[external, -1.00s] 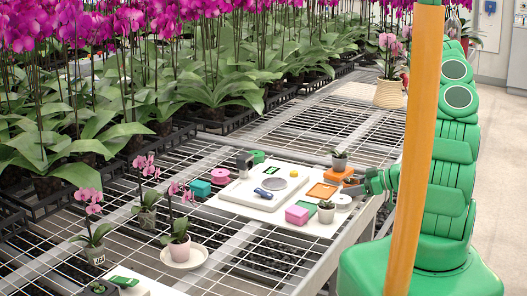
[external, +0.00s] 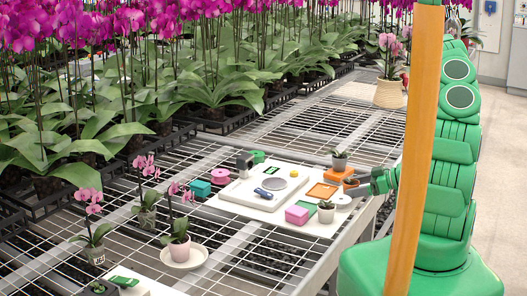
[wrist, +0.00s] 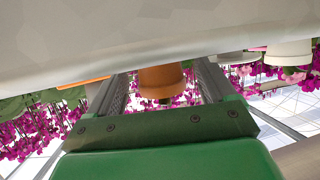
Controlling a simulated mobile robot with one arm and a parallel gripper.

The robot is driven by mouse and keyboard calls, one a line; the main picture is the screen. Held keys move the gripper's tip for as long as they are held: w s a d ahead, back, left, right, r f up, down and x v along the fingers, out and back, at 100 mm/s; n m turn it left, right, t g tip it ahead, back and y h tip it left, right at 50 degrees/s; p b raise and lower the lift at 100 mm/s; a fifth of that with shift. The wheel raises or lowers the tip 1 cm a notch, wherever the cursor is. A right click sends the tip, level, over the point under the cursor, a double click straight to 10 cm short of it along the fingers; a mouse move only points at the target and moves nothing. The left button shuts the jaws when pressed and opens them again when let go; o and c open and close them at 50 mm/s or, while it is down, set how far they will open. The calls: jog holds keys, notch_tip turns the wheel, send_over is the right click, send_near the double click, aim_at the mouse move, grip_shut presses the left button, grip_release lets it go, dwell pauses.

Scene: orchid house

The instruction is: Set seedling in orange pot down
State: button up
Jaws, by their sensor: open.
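The orange pot (external: 350,185) shows in the external view at the right end of the white board. In the wrist view, which looks upside down, the orange pot (wrist: 160,77) is between my two fingers, against the white surface. A bit of dark seedling shows at its rim. My gripper (external: 362,182) is to the right of the pot in the external view; in the wrist view my gripper (wrist: 163,88) is open, with a finger on either side and a visible gap at each side. The seedling is mostly hidden.
Flowering orchids in pots (external: 180,250) stand on the wire bench at left.

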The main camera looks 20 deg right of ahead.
jog(key=shift+v, duration=2.95)
jog(key=shift+c, duration=0.2)
jog(key=shift+s+a, duration=0.1)
jog(key=shift+s, duration=0.05)
